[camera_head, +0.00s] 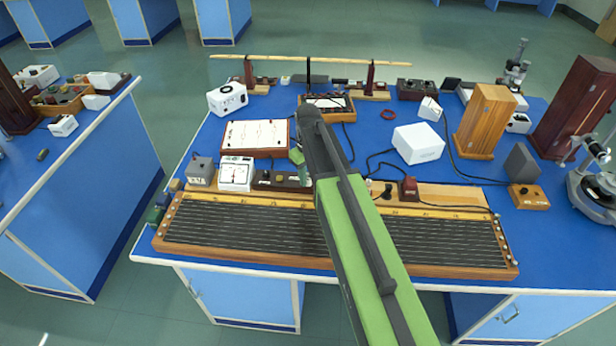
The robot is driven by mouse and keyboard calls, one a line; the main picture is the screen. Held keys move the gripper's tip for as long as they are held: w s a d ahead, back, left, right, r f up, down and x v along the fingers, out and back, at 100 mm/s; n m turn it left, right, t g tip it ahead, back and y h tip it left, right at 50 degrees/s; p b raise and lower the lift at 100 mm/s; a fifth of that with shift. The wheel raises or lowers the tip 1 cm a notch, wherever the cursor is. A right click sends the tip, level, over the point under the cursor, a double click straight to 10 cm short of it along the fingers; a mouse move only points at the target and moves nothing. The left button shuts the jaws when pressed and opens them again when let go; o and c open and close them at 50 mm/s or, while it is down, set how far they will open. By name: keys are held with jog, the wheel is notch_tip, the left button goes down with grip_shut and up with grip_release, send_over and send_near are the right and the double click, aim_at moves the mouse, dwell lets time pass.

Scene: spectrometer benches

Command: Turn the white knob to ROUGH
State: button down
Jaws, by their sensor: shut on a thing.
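A long dark box (277,181) lies behind the wooden wire board, in the middle of the bench, with small fittings on its top. My gripper (304,178) points down at the right end of this box, under the far end of my green and dark arm. It is shut on a small pale thing that looks like the white knob, mostly covered by the gripper and arm. The knob's pointer and the word ROUGH cannot be read at this size.
The wooden wire board (250,222) runs along the bench's front edge. A white meter (236,174) and a grey box (201,171) stand left of the dark box. A white box (418,143) stands to the right. Black cables lie on the blue top.

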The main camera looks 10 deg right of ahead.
aim_at(308, 180)
jog(key=shift+n, duration=0.5)
jog(key=c, duration=1.2)
grip_release()
jog(key=shift+o, duration=0.2)
jog(key=shift+r, duration=0.1)
notch_tip(308, 180, up, 17)
jog(key=p, duration=1.7)
